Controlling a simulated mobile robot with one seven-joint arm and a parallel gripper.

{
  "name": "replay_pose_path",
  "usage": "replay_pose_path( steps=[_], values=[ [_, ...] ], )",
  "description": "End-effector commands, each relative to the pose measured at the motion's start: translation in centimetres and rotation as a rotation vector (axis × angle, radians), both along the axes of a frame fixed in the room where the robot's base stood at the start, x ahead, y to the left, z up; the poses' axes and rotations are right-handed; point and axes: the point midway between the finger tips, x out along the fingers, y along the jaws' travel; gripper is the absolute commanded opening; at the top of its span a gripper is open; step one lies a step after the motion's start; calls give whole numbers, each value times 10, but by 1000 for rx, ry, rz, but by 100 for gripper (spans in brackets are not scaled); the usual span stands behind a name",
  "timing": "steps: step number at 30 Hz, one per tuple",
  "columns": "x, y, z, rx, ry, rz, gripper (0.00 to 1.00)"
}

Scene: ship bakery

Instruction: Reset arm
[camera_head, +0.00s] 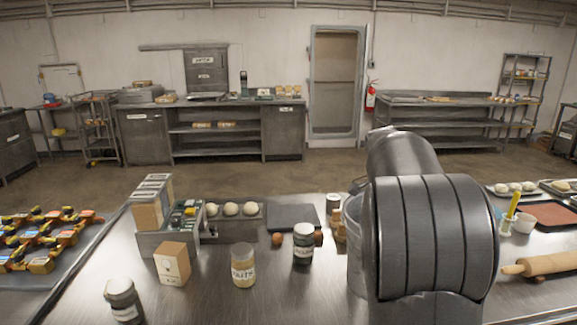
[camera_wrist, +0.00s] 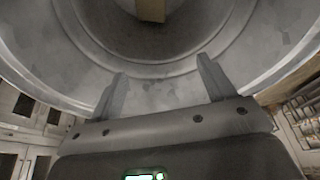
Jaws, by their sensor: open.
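My gripper (camera_wrist: 160,72) shows in the wrist view with its two fingers wide apart and nothing between them. A large round grey metal form (camera_wrist: 165,85) fills the view beyond the fingers, with a small tan block (camera_wrist: 151,10) at its dark centre. I cannot tell whether it touches the fingers. In the head view my dark arm (camera_head: 430,235) rises at the right of the near steel table, and the gripper is hidden. A metal bucket (camera_head: 354,255) stands just left of the arm, partly covered by it.
The steel table (camera_head: 205,295) holds jars (camera_head: 243,265), a tan box (camera_head: 172,263), a grey organizer (camera_head: 150,243) and dough balls (camera_head: 231,209). A rolling pin (camera_head: 540,264) and a red-brown tray (camera_head: 548,214) lie right of the arm. The floor (camera_head: 270,172) behind is clear.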

Motion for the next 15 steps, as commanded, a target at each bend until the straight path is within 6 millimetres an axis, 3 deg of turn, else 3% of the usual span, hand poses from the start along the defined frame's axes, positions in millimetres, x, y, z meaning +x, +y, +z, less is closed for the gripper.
replay_pose_path(
  steps=[12,15],
  values=[
    [-40,124,71,161,-254,654,76],
    [-66,136,73,160,-269,765,76]
  ],
)
